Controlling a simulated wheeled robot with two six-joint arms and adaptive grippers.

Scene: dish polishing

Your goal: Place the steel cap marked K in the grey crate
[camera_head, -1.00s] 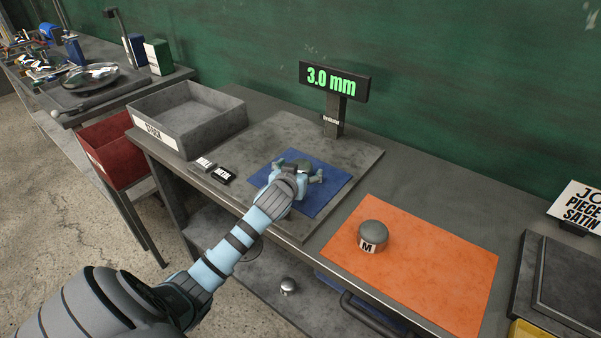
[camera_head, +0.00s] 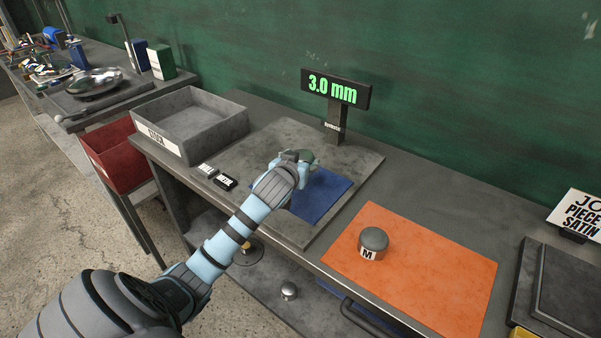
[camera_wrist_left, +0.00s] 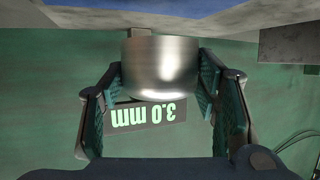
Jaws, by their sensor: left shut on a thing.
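My left gripper (camera_head: 301,158) is shut on a steel cap, raised above the blue mat (camera_head: 325,190). In the left wrist view the steel cap (camera_wrist_left: 160,68) is bright and smooth, held between the two finger pads; no letter shows on the side in view. In the head view the gripper mostly hides it. The grey crate (camera_head: 160,140), labelled STOCK, stands left of the gripper, with its visible floor empty. My right gripper is out of view.
A cap marked M (camera_head: 373,238) sits on the orange mat (camera_head: 440,275). A display (camera_head: 336,88) reading 3.0 mm stands behind the gripper. Two small tags (camera_head: 225,182) lie before the crate. A red bin (camera_head: 115,160) is at left. A small metal piece (camera_head: 289,290) lies on the lower shelf.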

